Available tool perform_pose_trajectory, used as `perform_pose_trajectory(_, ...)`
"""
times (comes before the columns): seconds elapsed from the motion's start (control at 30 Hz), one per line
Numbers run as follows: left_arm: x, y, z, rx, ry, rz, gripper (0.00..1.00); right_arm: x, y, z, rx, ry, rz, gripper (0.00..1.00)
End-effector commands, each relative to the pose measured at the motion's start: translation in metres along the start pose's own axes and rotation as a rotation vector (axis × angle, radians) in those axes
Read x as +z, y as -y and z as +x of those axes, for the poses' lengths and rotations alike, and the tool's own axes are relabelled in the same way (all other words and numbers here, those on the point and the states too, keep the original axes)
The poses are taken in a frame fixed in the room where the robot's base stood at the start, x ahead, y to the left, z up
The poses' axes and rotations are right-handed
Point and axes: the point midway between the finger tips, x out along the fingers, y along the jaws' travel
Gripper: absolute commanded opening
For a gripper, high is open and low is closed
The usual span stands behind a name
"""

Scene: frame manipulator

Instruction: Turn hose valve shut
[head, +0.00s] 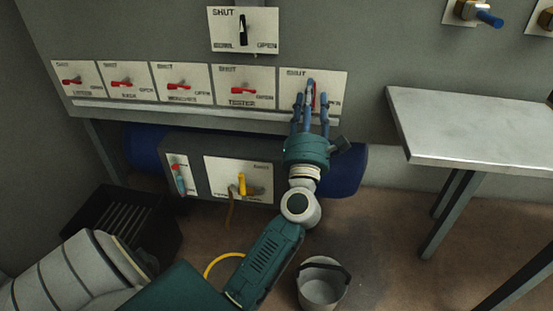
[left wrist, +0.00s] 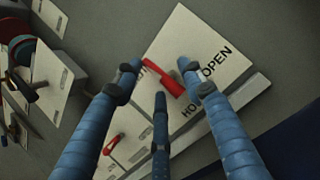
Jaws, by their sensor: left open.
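The rightmost panel (head: 291,90) in the lower row bears a red valve handle (head: 313,101). Its lettering reads SHUT at the top and OPEN at the right. In the left wrist view the handle (left wrist: 166,82) shows between my fingers, and a partly hidden label beginning "HO" is beside it. The handle looks roughly upright in the head view, though the fingers cover part of it. My left gripper (head: 311,103) is open, its blue fingers spread around the handle; I cannot tell whether they touch it. My right gripper is not in view.
Several similar panels with red handles (head: 179,86) line the wall to the left. A black-handled valve panel (head: 243,29) is above. A metal table (head: 480,125) stands at the right. A bucket (head: 322,285) and a black crate (head: 98,225) are on the floor.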

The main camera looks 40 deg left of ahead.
Motion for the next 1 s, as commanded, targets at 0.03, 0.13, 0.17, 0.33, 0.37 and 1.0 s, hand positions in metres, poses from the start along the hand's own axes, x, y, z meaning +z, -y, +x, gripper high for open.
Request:
perform_pose_trajectory(0.03, 0.005, -0.003, 0.003, -0.032, 0.018, 0.073, 0.40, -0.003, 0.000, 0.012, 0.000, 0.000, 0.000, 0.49)
perform_pose_trajectory(0.13, 0.006, -0.003, 0.003, -0.087, 0.047, 0.205, 0.40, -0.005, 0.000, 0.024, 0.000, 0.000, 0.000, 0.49)
perform_pose_trajectory(0.17, 0.006, -0.003, 0.003, -0.103, 0.056, 0.243, 0.40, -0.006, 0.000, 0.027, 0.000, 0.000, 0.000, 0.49)
perform_pose_trajectory(0.33, 0.007, -0.002, 0.003, -0.193, 0.103, 0.458, 0.40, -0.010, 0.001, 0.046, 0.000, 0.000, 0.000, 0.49)
perform_pose_trajectory(0.37, 0.008, -0.002, 0.003, -0.207, 0.111, 0.495, 0.40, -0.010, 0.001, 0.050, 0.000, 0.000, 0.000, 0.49)
perform_pose_trajectory(1.0, 0.002, -0.005, -0.013, -0.456, 0.232, 1.085, 0.40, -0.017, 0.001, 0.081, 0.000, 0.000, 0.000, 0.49)
